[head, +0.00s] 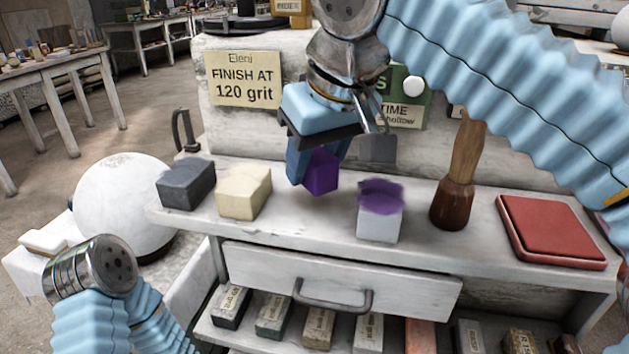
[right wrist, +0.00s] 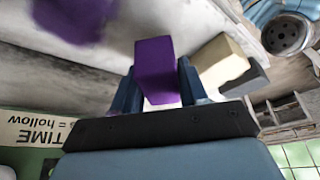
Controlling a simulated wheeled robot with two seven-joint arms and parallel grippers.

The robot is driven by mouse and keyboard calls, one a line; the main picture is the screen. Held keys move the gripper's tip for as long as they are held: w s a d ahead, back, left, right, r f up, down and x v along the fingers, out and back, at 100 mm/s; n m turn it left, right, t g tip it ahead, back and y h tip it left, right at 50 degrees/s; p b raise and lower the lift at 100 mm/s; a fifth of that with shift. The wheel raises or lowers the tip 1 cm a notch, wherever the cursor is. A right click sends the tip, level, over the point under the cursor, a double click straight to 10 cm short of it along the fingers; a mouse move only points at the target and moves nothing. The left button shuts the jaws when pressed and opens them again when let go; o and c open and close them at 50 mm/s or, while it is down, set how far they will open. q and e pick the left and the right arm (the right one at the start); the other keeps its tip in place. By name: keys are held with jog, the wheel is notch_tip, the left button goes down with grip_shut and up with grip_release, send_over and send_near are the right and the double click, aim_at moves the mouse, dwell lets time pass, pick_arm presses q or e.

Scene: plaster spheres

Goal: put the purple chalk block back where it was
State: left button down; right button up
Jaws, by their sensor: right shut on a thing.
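The purple chalk block (head: 321,172) is between the fingers of my right gripper (head: 312,166), which is shut on it. It hangs low over the white shelf top, to the right of the cream block (head: 243,192). In the right wrist view the purple block (right wrist: 155,72) sticks out past the blue fingers (right wrist: 158,90). A white block with a ragged purple top (head: 380,212) stands on the shelf to the right of the held block. My left arm shows at the lower left, but its gripper is out of view.
A dark grey block (head: 186,184) stands left of the cream one. A white sphere (head: 137,207) is at the left. Below is a drawer (head: 335,280) above several labelled blocks.

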aim_at(315, 182)
jog(key=shift+f+b, duration=0.35)
jog(key=shift+f, duration=1.25)
jog(key=shift+f, duration=0.2)
jog(key=o, duration=0.9)
jog(key=shift+r, duration=0.1)
jog(key=shift+o, duration=0.2)
jog(key=shift+r, duration=0.25)
jog(key=p+v, duration=0.1)
jog(key=v, duration=1)
jog(key=shift+r+p, duration=0.3)
jog(key=shift+r, duration=0.1)
jog(key=shift+s, duration=0.1)
